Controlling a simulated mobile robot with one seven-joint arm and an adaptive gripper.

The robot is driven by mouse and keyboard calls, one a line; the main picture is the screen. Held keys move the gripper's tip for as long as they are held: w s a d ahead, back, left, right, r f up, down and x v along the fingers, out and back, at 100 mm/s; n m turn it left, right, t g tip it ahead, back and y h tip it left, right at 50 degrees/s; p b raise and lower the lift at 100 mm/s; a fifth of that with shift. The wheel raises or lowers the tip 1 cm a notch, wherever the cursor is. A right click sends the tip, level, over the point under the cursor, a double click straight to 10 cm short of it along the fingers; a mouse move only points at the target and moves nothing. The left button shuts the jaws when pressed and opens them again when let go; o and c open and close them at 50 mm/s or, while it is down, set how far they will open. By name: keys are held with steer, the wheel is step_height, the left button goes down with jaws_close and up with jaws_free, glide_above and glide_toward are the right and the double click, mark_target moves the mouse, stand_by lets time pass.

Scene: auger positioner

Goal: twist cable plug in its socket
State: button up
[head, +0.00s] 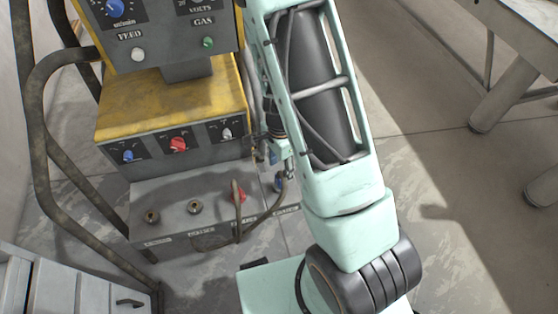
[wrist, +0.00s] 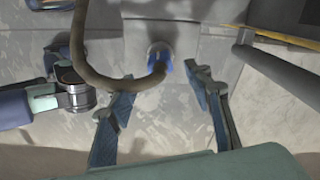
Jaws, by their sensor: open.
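The blue cable plug (wrist: 166,68) sits against a round socket (wrist: 157,50) on a grey panel in the wrist view, with a thick brown cable (wrist: 85,65) looping out of it to the left. In the head view the blue plug (head: 279,185) shows partly at the right end of the machine's low ledge. My gripper (wrist: 160,75) is open, with one finger on each side of the plug and visible gaps to both. In the head view my gripper (head: 274,158) is just above the plug and partly hidden by my arm. I cannot tell how deep the plug sits.
A red plug (head: 238,193) with its cable stands left of the blue one, beside two brass-like sockets (head: 152,217). The welding machine (head: 170,100) rises behind. Its tubular frame (head: 45,150) is at left; a cabinet (head: 75,290) is at lower left.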

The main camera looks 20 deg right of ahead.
mark_target(280, 178)
step_height(280, 178, down, 7)
steer(key=shift+r+b, duration=0.1)
steer(key=shift+b, duration=0.9)
steer(key=shift+c, duration=0.5)
jaws_close()
steer(key=n+b, duration=0.1)
steer(key=n, duration=0.2)
steer(key=shift+n, duration=1.1)
